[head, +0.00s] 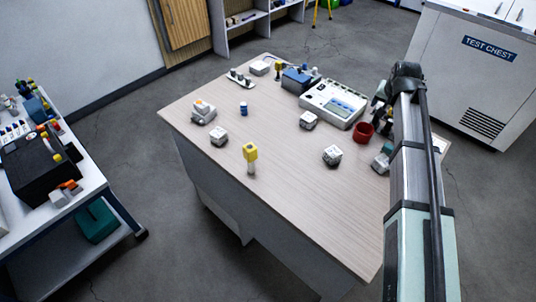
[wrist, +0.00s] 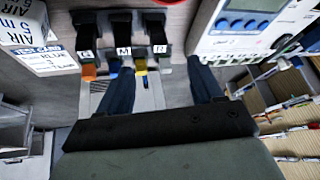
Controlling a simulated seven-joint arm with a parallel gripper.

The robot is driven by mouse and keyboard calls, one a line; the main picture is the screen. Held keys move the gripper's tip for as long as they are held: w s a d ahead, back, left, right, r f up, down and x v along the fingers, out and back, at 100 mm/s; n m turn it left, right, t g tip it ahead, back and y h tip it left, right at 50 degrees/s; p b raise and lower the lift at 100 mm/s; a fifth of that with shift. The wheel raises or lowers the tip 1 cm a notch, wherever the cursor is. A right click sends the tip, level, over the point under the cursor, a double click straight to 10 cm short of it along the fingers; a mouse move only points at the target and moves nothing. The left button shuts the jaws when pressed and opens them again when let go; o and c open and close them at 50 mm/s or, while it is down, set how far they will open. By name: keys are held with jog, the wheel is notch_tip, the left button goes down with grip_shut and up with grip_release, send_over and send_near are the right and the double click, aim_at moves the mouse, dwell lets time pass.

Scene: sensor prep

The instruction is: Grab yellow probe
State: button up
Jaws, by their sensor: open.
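The yellow probe (head: 250,153) stands upright near the front left edge of the table in the head view. It has a blocky yellow top and a paler lower part. I do not see it in the wrist view. My gripper (wrist: 163,88) shows in the wrist view with its two dark fingers spread apart and nothing held between them. My arm reaches over the right side of the table, so the gripper is well to the right of the probe. The arm hides part of the table's right side.
A blue cylinder (head: 243,108), a red cup (head: 364,132) and a white instrument (head: 334,104) stand farther back. Under my fingers is a labelled holder (wrist: 124,52). A white box (wrist: 38,58) stands left of it.

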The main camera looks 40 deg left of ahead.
jog(key=s+a+r+n+g, duration=0.2)
jog(key=s+a+n, duration=0.1)
jog(key=s+a, duration=0.7)
notch_tip(320, 180, up, 6)
jog(key=n+g+h, duration=0.3)
jog(key=n, duration=0.7)
send_over(248, 145)
jog(key=shift+w+f, duration=0.1)
jog(key=shift+f, duration=0.3)
notch_tip(248, 145, down, 8)
jog(key=shift+f, duration=0.1)
jog(key=shift+d+f, duration=0.2)
jog(key=shift+f, duration=1.1)
jog(key=shift+d+f, duration=0.15)
jog(key=shift+f, duration=1.1)
jog(key=c, duration=1.1)
